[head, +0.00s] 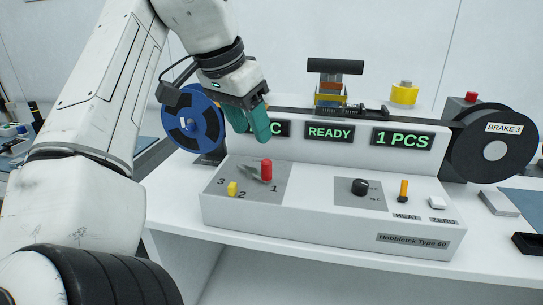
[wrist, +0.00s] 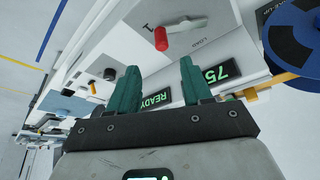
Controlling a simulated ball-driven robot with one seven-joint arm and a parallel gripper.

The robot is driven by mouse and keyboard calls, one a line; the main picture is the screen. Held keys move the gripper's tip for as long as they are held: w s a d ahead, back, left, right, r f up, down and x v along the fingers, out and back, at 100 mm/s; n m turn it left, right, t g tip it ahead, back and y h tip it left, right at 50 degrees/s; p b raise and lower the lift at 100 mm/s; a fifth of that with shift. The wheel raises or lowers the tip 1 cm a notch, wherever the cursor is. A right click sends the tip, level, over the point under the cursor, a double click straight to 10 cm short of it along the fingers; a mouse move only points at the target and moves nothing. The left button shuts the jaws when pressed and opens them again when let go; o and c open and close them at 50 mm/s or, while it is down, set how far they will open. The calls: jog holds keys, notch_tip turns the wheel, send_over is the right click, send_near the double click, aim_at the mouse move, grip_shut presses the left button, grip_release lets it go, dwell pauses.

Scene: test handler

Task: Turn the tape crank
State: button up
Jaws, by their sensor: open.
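The crank is a short grey metal arm with an upright red knob (head: 267,170) on the grey panel at the left of the white machine. My gripper (head: 257,128) hangs just above and behind the knob, in front of the displays. Its green fingers are apart with nothing between them, and they do not touch the knob. The wrist view also shows my gripper (wrist: 161,70) open.
A blue tape reel (head: 192,118) stands behind the panel at the left, close to my gripper. A dark reel (head: 496,148) stands at the right. A black dial (head: 360,187) and an orange lever (head: 404,190) are on the machine's right part. Displays (head: 330,132) line the back.

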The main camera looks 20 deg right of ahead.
aim_at(266, 161)
jog(key=b+x, duration=0.1)
jog(key=x, duration=1)
jog(key=shift+w+d+r+b, duration=0.1)
jog(key=shift+w+b, duration=0.1)
jog(key=shift+b, duration=0.2)
grip_shut()
